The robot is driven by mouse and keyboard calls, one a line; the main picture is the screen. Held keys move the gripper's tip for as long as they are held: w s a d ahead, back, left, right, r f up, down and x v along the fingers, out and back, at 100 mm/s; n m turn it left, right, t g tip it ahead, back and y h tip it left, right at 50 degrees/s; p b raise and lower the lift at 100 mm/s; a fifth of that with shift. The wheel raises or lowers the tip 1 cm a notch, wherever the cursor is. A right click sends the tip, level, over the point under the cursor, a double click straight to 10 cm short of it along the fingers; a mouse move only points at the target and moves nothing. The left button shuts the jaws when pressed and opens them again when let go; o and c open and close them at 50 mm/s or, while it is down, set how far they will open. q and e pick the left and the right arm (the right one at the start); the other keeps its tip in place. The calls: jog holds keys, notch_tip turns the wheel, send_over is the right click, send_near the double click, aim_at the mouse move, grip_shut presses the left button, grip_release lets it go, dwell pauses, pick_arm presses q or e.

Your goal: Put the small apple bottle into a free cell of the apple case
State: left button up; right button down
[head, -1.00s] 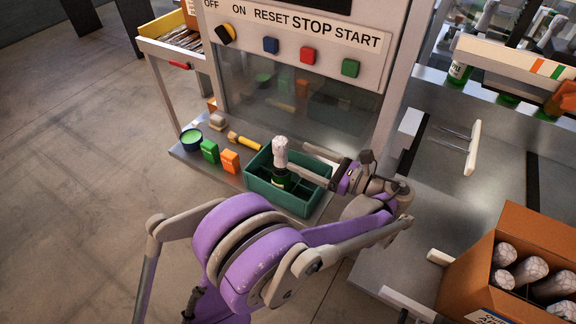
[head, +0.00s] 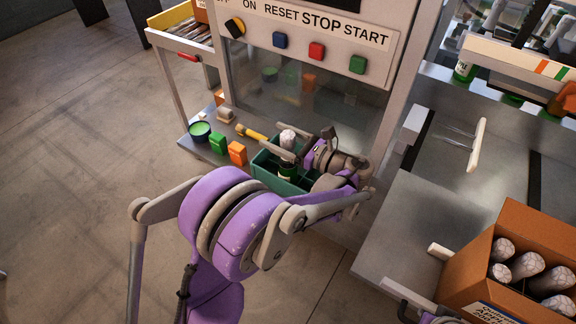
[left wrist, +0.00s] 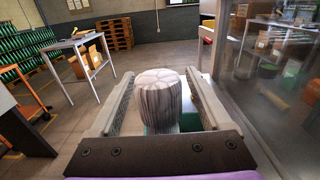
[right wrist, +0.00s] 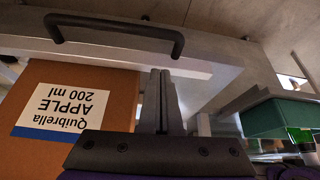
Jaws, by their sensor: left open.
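A small bottle with a white foil top (head: 287,138) and a dark green body (head: 287,171) stands in the green crate (head: 262,172) on the machine's shelf. My left gripper (head: 284,152) is open around the foil top. In the left wrist view the foil top (left wrist: 158,92) stands between the two spread fingers. The apple case (head: 465,265) is a brown cardboard box at lower right holding several foil-topped bottles; its free cells cannot be made out. Its label (right wrist: 68,108) shows upside down in the right wrist view. My right gripper (right wrist: 162,100) is shut and empty beside the case.
A green tub (head: 200,131), a green box (head: 218,143), an orange box (head: 237,153) and a yellow-handled tool (head: 252,134) lie left of the crate. The machine panel (head: 330,35) rises behind. The grey table (head: 400,240) has bare room left of the case.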

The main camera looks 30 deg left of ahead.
pick_arm(q)
grip_shut()
dwell(1.3)
